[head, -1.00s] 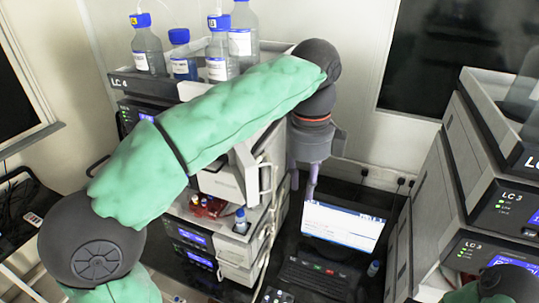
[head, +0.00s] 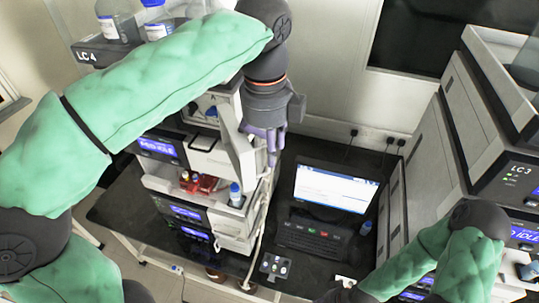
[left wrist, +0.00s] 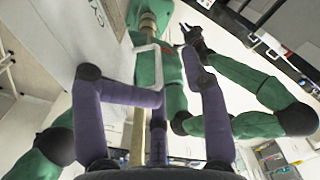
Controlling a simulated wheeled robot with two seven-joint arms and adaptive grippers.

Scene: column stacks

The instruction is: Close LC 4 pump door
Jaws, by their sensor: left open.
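The LC 4 stack stands left of centre in the head view, with its LC 4 label (head: 86,57) on the top tray. Its upper part is largely hidden behind my left arm. A pale door-like panel (head: 238,145) juts from the stack's right side; I cannot tell surely that it is the pump door. My left gripper (head: 272,150) is open beside this panel, fingers pointing down; contact cannot be told. Its purple fingers are spread in the left wrist view (left wrist: 165,90). My right gripper (left wrist: 190,32) shows small in the left wrist view, its opening unclear.
Tubing hangs down the stack's right side. A laptop (head: 330,190) stands on the dark bench (head: 120,215), right of the stack. The LC 3 stack (head: 500,150) stands at the right. Bottles (head: 112,20) stand on top of LC 4. A small control box (head: 274,268) lies in front.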

